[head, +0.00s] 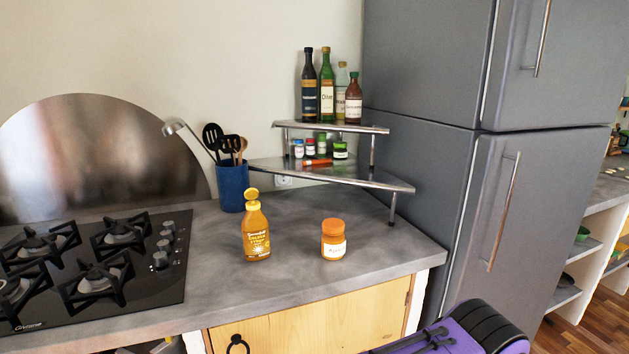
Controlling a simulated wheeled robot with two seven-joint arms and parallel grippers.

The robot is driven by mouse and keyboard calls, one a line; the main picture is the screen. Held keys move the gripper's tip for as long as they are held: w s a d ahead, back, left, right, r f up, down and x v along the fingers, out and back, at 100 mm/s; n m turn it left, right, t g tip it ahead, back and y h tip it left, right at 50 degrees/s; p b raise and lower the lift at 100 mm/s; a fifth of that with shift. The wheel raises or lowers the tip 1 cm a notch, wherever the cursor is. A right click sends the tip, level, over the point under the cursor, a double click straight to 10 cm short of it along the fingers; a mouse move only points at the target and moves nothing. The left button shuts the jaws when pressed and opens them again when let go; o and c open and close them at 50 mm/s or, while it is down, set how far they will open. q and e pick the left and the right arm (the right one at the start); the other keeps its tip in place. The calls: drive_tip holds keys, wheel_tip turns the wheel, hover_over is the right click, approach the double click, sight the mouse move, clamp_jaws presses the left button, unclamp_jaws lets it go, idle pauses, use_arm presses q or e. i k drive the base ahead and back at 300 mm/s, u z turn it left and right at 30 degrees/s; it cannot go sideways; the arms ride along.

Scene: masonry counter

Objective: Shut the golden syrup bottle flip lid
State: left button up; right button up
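The golden syrup bottle (257,238) stands upright on the grey counter (330,282), to the right of the hob. It is amber with a yellow printed label. Its yellow flip lid (251,193) sticks up above the bottle's top and looks raised open; the hinge is too small to make out. Neither of my grippers is in view, and nothing touches the bottle.
An orange-lidded jar (334,240) stands to the bottle's right. A blue utensil pot (232,187) and a tiered metal shelf (340,175) with bottles and small jars are behind. A gas hob (90,262) is left, a grey fridge (480,170) right. Counter in front is clear.

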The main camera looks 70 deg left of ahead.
sight(252, 194)
drive_tip(key=i, duration=0.7)
drive_tip(key=u, duration=2.75)
